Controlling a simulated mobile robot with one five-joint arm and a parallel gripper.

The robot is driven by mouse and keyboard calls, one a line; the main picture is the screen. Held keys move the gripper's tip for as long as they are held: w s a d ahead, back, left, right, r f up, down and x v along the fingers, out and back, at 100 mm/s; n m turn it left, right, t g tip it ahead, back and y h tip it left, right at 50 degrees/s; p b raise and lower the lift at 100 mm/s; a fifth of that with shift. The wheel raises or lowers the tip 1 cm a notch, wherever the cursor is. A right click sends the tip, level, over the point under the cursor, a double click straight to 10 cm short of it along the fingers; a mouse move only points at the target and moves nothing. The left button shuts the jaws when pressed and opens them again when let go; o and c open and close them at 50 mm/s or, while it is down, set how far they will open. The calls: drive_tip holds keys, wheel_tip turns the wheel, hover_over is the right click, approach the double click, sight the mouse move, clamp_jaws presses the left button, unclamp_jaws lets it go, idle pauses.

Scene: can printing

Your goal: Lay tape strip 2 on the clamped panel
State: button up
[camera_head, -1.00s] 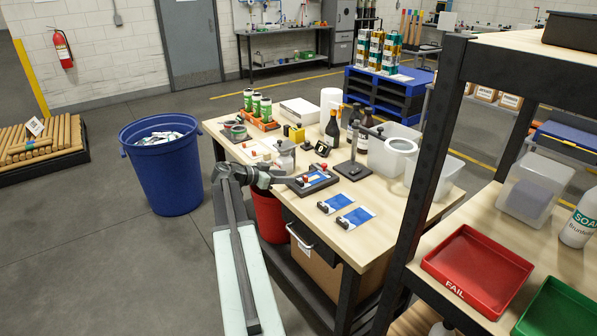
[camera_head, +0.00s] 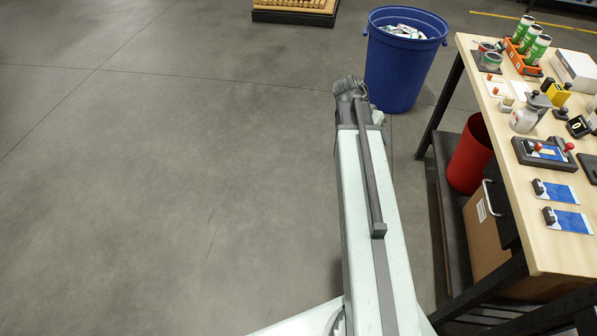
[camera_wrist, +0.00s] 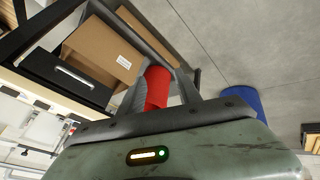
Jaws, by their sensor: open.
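The clamped panel (camera_head: 541,153) is blue and sits in a dark fixture with red knobs on the bench, at the right of the head view. A small pale patch shows on it; I cannot tell if it is tape. I cannot make out tape strip 2 in either view. My gripper (camera_head: 350,88) is left of the bench, over open floor, apart from the fixture. In the wrist view its two dark fingers (camera_wrist: 158,92) are spread with nothing held between them. The panel is not recognisable in the wrist view.
The wooden bench (camera_head: 560,258) holds two loose blue panels (camera_head: 560,193) with dark clips, a metal jar (camera_head: 527,115) and green-white cans (camera_head: 536,48). A blue bin (camera_head: 392,82) stands beyond my gripper. A red bin (camera_head: 468,160) stands under the bench. The left floor is clear.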

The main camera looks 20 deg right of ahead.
drive_tip(key=a+f+n+y, duration=0.1)
drive_tip(key=a+n, duration=0.3)
drive_tip(key=a, duration=0.8)
drive_tip(key=a+f+n+y, duration=0.1)
drive_tip(key=a+n+y, duration=0.2)
drive_tip(key=a, duration=0.9)
drive_tip(key=a+f+n+t+y, duration=0.1)
drive_tip(key=a+n, duration=0.4)
drive_tip(key=a, duration=0.7)
drive_tip(key=shift+f+y, duration=0.35)
drive_tip(key=shift+y, duration=0.35)
drive_tip(key=shift+d, duration=0.1)
drive_tip(key=shift+c, duration=0.4)
